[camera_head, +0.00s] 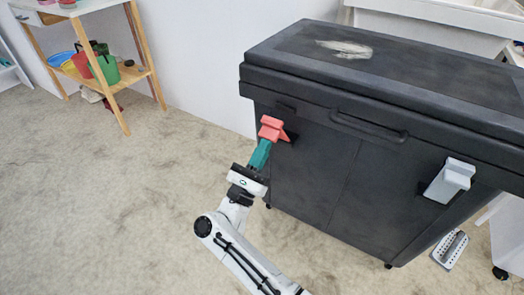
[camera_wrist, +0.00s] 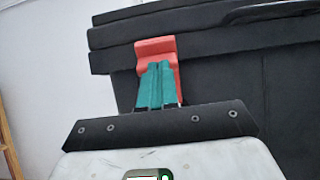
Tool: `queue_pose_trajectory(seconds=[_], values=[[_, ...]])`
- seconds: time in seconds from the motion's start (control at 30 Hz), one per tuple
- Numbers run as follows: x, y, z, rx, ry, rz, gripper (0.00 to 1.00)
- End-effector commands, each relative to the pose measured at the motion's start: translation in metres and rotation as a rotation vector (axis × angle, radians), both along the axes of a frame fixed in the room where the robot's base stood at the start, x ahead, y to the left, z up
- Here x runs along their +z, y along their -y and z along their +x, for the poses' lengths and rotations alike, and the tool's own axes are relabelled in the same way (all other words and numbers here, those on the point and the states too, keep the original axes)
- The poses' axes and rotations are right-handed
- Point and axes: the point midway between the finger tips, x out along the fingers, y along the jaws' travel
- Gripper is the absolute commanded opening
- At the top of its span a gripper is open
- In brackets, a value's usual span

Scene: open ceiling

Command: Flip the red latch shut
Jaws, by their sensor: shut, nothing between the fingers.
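The red latch (camera_head: 271,129) is on the front of a large black lidded chest (camera_head: 347,180), near its left end, just below the lid. In the head view its upper part stands out from the chest front at a tilt. My gripper (camera_head: 261,150) has teal fingers and is shut and empty, its tips at the lower part of the latch. In the wrist view the fingers (camera_wrist: 155,68) lie side by side in front of the red latch (camera_wrist: 157,46) and hide its lower middle. I cannot tell whether they touch it.
A grey latch (camera_head: 450,180) is on the chest's right front. A handle (camera_head: 368,127) lies between the latches. A wooden shelf (camera_head: 110,75) with red and green cans stands at the back left. The floor left of the chest is clear. A perforated grey pedal-like object (camera_head: 450,249) is at right.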

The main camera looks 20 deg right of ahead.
Motion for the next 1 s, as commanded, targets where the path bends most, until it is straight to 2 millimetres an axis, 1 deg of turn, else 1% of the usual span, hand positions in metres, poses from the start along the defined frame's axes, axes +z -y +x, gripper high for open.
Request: queue_pose_trajectory(seconds=[0.27,0.6,0.87,1.0], values=[[0.018,0.003,0.002,0.003,-0.055,0.083,0.00],[0.047,0.017,0.013,0.002,-0.208,0.292,0.00],[0.055,0.029,0.021,0.001,-0.309,0.432,0.00],[0.056,0.034,0.025,0.000,-0.309,0.425,0.00]])
